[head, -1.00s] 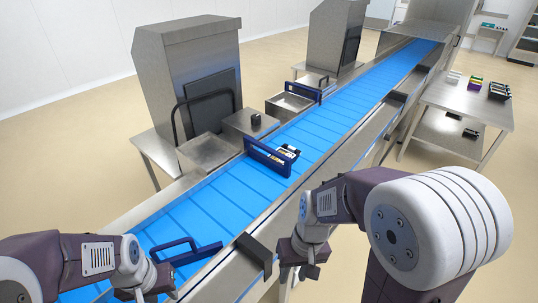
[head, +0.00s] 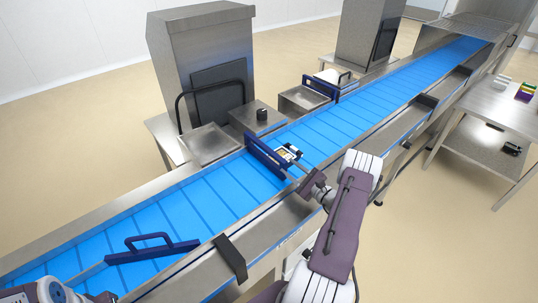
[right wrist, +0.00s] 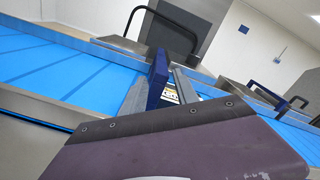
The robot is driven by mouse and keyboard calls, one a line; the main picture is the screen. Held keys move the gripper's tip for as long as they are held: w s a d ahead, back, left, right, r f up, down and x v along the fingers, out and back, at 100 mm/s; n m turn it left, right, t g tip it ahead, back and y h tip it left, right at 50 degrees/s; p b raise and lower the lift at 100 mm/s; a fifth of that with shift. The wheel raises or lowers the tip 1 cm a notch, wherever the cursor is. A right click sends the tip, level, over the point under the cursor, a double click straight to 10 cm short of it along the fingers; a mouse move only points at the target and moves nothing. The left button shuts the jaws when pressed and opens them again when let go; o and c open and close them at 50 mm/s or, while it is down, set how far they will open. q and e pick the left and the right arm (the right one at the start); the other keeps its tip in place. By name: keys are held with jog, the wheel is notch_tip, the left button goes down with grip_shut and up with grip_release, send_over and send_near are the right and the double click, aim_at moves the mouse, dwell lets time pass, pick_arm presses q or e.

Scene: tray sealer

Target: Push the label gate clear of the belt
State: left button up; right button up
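Several dark blue gates with loop handles stand at the belt (head: 200,203); the frames do not show which is the label gate. The middle gate (head: 266,156) lies slantwise across the belt, beside a small packed tray (head: 288,153). My right gripper (head: 297,168) reaches over the near rail to this gate's near end. In the right wrist view the gate (right wrist: 158,78) stands between my two separated fingers (right wrist: 158,92); contact cannot be told. The near gate (head: 152,251) also crosses the belt. My left gripper (head: 104,297) is mostly cut off at the bottom left.
A farther gate (head: 321,87) stands at the belt's far edge. Grey machines (head: 205,60) and open metal bins (head: 208,145) line the far side. A side table (head: 490,110) with small trays is at right.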

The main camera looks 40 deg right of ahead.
aim_at(275, 154)
jog(key=shift+a, duration=0.1)
jog(key=w+p, duration=0.2)
jog(key=w, duration=0.6)
jog(key=shift+w+a, duration=0.15)
jog(key=shift+a, duration=0.05)
jog(key=shift+w, duration=0.3)
jog(key=shift+w+f, duration=0.1)
grip_shut()
